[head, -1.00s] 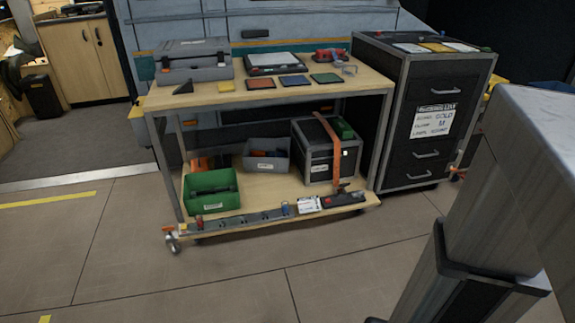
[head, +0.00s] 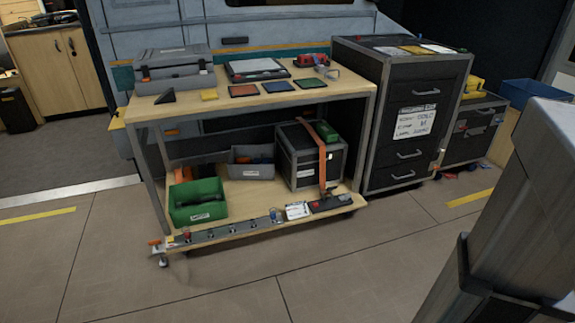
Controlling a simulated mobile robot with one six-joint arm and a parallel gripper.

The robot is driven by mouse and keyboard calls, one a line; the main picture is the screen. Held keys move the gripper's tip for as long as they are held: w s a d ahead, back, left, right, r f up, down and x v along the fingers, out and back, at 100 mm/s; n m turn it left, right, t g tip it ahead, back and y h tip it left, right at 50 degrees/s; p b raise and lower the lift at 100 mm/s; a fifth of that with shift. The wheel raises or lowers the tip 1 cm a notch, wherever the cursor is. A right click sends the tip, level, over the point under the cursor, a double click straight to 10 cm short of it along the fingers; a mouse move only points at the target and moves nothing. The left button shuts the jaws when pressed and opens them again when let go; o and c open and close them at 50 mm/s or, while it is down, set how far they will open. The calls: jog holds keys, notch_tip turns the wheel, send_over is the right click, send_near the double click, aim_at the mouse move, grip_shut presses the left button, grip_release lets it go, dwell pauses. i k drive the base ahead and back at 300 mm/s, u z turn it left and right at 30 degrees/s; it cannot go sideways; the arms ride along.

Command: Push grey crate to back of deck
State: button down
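The grey crate (head: 252,169) is an open bin on the lower wooden deck (head: 240,204) of a cart. It sits between a green crate and a black case, back from the deck's front edge. Small dark and orange items show inside it. How much deck lies behind it is hard to tell. My gripper is out of view; a grey link of my arm fills the right foreground.
On the lower deck, the green crate (head: 198,208) stands front left and the strapped black case (head: 298,172) right. A metal rail (head: 232,230) runs along the front edge. A tall black cabinet (head: 399,150) stands close right of the cart. The floor in front is clear.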

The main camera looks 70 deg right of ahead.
aim_at(250, 171)
jog(key=z, duration=0.25)
jog(key=i, duration=0.75)
jog(key=z, duration=0.75)
